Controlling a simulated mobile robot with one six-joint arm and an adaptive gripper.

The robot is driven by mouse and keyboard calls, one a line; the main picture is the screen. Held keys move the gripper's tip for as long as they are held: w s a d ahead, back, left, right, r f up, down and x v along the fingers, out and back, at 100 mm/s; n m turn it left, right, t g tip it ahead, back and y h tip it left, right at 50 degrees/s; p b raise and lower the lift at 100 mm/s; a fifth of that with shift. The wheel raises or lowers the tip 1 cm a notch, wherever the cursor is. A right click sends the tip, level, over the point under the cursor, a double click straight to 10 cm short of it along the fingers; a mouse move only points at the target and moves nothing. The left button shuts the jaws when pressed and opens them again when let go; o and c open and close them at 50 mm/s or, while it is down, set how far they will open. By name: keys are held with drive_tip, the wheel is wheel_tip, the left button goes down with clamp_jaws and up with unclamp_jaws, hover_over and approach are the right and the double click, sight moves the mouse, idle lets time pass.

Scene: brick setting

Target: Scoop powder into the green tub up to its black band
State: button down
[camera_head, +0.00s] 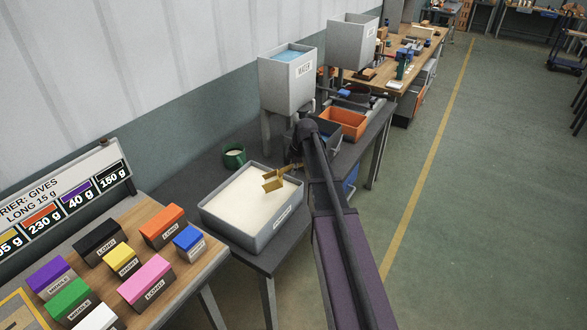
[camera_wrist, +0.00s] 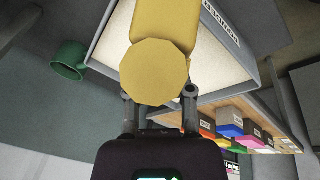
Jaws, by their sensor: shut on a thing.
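The green tub (camera_head: 234,158) stands on the dark bench just left of the powder bin (camera_head: 216,221). Something pale shows inside the tub in the head view; I cannot make out its black band. The tub also shows at the left of the wrist view (camera_wrist: 68,61). The grey bin holds a broad, pale bed of powder (camera_head: 245,203). My gripper (camera_wrist: 160,98) is shut on the yellow scoop (camera_wrist: 160,70). The scoop (camera_head: 272,184) is over the right back part of the powder; I cannot tell whether it touches it or carries any.
A grey water tank (camera_head: 288,82) stands behind the bin, with an orange bin (camera_head: 343,123) to its right. A wooden table (camera_head: 190,265) with coloured labelled blocks is at front left. The floor at right is clear.

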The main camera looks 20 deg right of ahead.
drive_tip(key=shift+w+a+r+g+h+p, duration=0.15)
drive_tip(key=shift+w+a+r+h+p, duration=0.2)
drive_tip(key=shift+a, duration=0.4)
drive_tip(key=shift+w+a+r+g+h+p, duration=0.15)
drive_tip(key=shift+a+r+h+p, duration=0.3)
drive_tip(key=shift+a, duration=0.25)
drive_tip(key=shift+w+a+r+g+h+p, duration=0.1)
drive_tip(key=shift+w+a+r+h+p, duration=0.3)
drive_tip(key=shift+a, duration=0.35)
drive_tip(key=shift+s, duration=0.2)
drive_tip(key=shift+d+r+t+y+p, duration=0.1)
drive_tip(key=shift+r+t+y+p, duration=0.3)
drive_tip(key=shift+y, duration=0.7)
drive_tip(key=r+y, duration=0.1)
drive_tip(key=y, duration=0.1)
drive_tip(key=t+y+b, duration=0.1)
drive_tip(key=y, duration=0.1)
drive_tip(key=shift+r, duration=0.35)
drive_tip(key=shift+r+t, duration=0.1)
drive_tip(key=shift+t, duration=0.2)
drive_tip(key=shift+r, duration=0.15)
drive_tip(key=shift+r+m+y+p, duration=0.3)
drive_tip(key=shift+r+y+p, duration=0.2)
drive_tip(key=shift+r+p, duration=0.3)
